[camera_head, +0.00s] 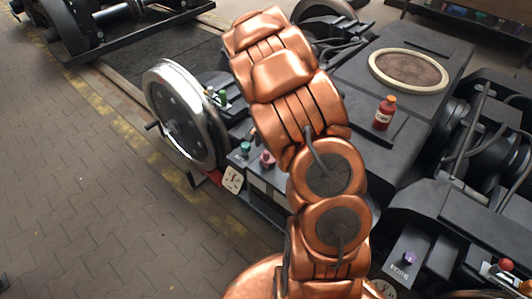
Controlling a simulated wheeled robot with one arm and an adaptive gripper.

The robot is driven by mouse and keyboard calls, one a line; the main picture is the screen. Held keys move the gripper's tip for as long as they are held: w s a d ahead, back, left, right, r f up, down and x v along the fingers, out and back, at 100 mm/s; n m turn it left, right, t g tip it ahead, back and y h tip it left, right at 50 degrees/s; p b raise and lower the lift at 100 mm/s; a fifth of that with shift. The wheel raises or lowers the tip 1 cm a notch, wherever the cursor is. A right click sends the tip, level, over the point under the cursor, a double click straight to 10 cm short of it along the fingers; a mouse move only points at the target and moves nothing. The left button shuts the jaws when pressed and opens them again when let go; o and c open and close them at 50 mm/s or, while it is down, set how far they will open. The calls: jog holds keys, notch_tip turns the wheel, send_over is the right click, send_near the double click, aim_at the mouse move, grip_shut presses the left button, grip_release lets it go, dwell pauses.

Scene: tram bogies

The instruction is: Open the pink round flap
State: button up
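A small pink round piece (267,159) stands on the near left edge of the dark bogie, just left of my copper arm. It may be the pink round flap; it is too small to tell whether it is open or shut. My copper arm rises through the middle of the view and covers part of the bogie. My gripper is not seen, so its place relative to the pink piece cannot be told.
A green knob (245,148) is beside the pink piece. A steel wheel (180,115) stands to its left. A red bottle (383,113) and a pale ring (409,70) are on the bogie's top. A purple knob (410,258) is at lower right. Paved floor (90,190) lies clear at left.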

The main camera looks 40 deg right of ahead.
aim_at(266, 152)
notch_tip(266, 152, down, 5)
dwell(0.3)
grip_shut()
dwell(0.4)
